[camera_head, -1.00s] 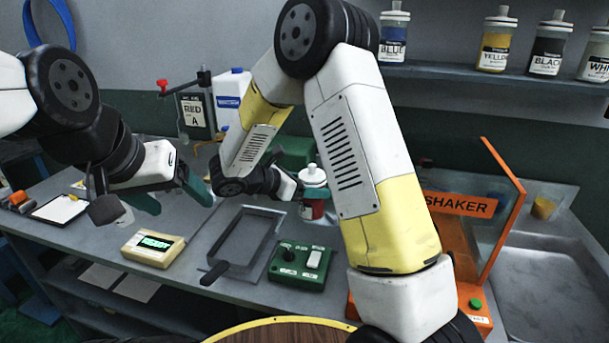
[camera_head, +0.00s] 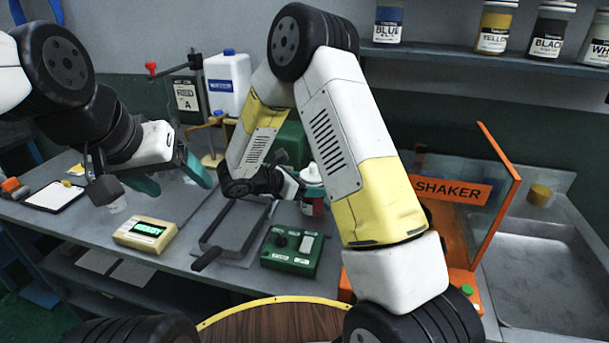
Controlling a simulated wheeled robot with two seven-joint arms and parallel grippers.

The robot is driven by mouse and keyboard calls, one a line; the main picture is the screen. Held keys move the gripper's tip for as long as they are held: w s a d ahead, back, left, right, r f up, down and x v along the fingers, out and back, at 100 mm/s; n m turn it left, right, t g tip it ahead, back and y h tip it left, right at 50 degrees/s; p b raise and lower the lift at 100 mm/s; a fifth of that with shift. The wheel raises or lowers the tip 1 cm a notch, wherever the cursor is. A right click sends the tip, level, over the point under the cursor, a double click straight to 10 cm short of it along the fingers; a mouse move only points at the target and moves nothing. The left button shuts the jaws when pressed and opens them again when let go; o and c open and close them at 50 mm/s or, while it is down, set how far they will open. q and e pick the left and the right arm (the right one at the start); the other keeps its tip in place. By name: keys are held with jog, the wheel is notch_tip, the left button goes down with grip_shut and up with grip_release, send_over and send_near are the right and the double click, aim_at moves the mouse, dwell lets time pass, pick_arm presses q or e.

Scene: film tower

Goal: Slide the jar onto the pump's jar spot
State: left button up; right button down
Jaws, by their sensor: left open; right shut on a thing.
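The jar (camera_head: 312,205) has a white lid and a red band. It is at the back of the bench, left of my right arm's forearm. My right gripper (camera_head: 296,186) is shut on it from the left; the contact is partly hidden. I cannot tell whether the jar touches the bench. My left gripper (camera_head: 170,178) is open and empty above the bench at left.
A grey tray (camera_head: 207,238), a green control box (camera_head: 291,262) and a cream scale (camera_head: 146,234) sit at the front. A white jug (camera_head: 227,85) and green block (camera_head: 291,145) are behind. The orange shaker (camera_head: 456,195) stands right. Bare bench lies between scale and tray.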

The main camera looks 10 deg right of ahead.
jog(key=shift+w+f, duration=0.15)
jog(key=shift+f, duration=0.05)
dwell(0.7)
jog(key=shift+c, duration=1)
grip_release()
